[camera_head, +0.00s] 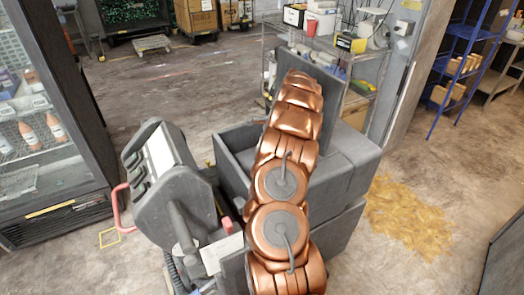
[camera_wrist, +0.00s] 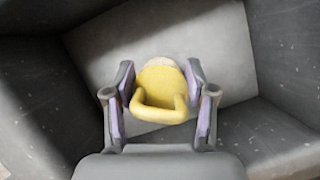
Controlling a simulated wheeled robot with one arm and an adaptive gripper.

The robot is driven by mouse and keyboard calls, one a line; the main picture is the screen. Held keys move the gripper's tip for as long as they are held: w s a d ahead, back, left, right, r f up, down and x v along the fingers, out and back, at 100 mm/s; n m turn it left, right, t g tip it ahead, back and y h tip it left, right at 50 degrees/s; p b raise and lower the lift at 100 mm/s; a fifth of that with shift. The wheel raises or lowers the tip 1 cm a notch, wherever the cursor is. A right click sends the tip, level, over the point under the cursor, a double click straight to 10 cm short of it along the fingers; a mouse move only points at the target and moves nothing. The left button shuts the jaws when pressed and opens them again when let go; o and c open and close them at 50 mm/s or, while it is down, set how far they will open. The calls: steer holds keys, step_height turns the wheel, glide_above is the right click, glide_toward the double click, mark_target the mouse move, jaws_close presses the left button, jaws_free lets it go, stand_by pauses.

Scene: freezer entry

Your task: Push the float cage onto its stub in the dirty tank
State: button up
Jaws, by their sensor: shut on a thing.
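In the wrist view, my gripper (camera_wrist: 160,72) is shut on a yellow piece with a rounded loop, which I take to be the float cage (camera_wrist: 159,84). One finger is on each side of it. The cage is inside a grey, scuffed tank (camera_wrist: 40,105), over a paler grey surface. A pale rim shows at the cage's far edge; I cannot tell whether it is part of it. I cannot make out the stub or whether the cage touches it. In the head view, the open grey tank (camera_head: 228,178) stands behind my copper-coloured arm, which hides my gripper and the cage.
A grey machine (camera_head: 172,195) with a red handle stands left of the tank. A glass-door cooler (camera_head: 45,130) is at the far left. A wire rack (camera_head: 360,75) stands behind, blue shelving (camera_head: 465,60) at right. A yellowish spill (camera_head: 410,215) marks the floor; the back-left floor is largely clear.

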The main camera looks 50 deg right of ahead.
steer(key=shift+f+b, duration=0.45)
steer(key=shift+f, duration=1.15)
stand_by(0.3)
steer(key=o, duration=1.2)
steer(key=shift+o, duration=0.2)
steer(key=shift+r, duration=0.15)
steer(key=shift+v, duration=3.6)
steer(key=shift+c, duration=0.4)
